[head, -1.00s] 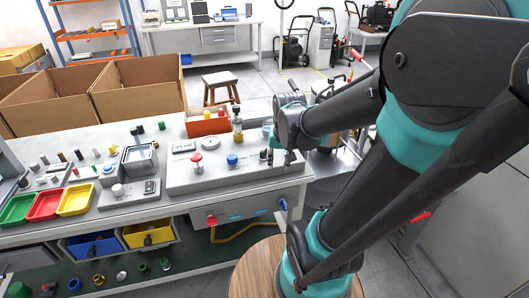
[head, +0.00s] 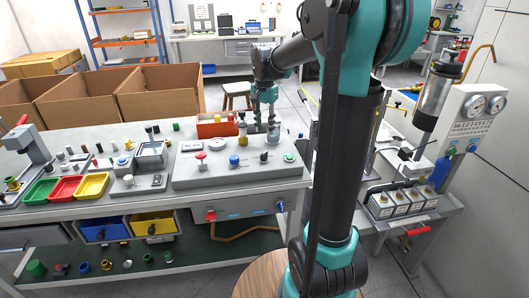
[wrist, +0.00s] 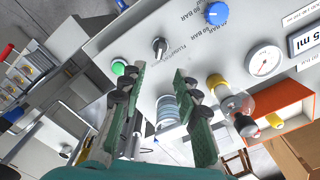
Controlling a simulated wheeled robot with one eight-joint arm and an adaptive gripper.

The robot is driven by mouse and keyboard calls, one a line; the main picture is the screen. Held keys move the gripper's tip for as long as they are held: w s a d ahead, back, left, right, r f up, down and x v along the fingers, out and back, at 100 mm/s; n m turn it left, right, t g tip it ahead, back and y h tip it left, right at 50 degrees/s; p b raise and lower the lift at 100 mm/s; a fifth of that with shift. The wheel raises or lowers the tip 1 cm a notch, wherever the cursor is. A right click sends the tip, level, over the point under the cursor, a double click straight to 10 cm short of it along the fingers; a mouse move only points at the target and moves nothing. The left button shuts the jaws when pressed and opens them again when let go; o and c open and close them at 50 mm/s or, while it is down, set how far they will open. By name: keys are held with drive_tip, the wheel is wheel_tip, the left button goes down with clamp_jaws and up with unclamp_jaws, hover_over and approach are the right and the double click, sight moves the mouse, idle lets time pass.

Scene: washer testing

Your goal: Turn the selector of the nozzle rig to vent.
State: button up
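The grey console (head: 200,178) on the bench carries a black selector knob (head: 264,157) between a blue knob (head: 234,160) and a green button (head: 289,157). In the wrist view the selector (wrist: 159,46) is a black knob with a light pointer line. Small printed labels surround it; they are too small and tilted to read surely. My gripper (head: 265,124) hangs fingers down over the console's back right part, behind the selector in the head view. In the wrist view my gripper (wrist: 161,76) is open, its green fingers apart with nothing between them. The selector is beyond the fingertips, untouched.
A station with two gauges (head: 477,106) stands at right. Cardboard boxes (head: 160,92) are behind the bench.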

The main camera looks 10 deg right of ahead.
sight(265, 152)
wheel_tip(265, 152, down, 11)
idle(0.4)
clamp_jaws()
